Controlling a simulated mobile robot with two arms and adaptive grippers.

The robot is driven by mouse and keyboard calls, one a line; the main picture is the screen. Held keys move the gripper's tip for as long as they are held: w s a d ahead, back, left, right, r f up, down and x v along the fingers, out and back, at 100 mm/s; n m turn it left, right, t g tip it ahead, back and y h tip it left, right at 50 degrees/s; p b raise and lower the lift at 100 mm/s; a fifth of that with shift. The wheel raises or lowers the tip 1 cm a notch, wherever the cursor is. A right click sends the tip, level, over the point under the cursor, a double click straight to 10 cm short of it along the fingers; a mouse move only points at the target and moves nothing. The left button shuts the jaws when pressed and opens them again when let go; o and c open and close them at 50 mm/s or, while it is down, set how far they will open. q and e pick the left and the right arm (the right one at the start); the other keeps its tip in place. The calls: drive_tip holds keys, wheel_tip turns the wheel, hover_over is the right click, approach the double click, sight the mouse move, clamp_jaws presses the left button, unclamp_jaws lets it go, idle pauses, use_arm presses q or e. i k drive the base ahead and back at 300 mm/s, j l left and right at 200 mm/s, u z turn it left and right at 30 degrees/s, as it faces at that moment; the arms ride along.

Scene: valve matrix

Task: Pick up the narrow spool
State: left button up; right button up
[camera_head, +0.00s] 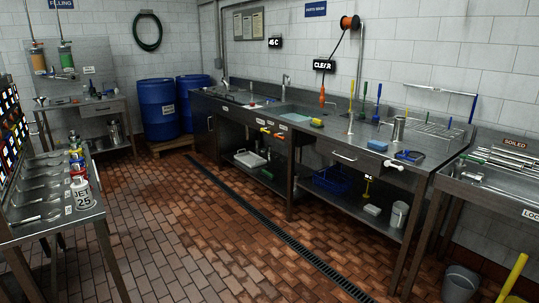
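I cannot make out a narrow spool for certain in the head view. Neither of my grippers is in view. An orange reel (350,22) hangs high on the back wall, with a cable running down from it; I cannot tell whether it is related to the spool.
A long steel bench with sinks (345,140) runs along the back wall. Two blue drums (158,108) stand on a pallet at the back left. A grey bucket (460,283) stands at the lower right. The brick floor (190,240) is clear, crossed by a drain grate (262,226).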

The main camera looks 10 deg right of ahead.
sight(352, 115)
drive_tip(key=i+j+z, duration=0.1)
drive_tip(key=i, duration=2.5)
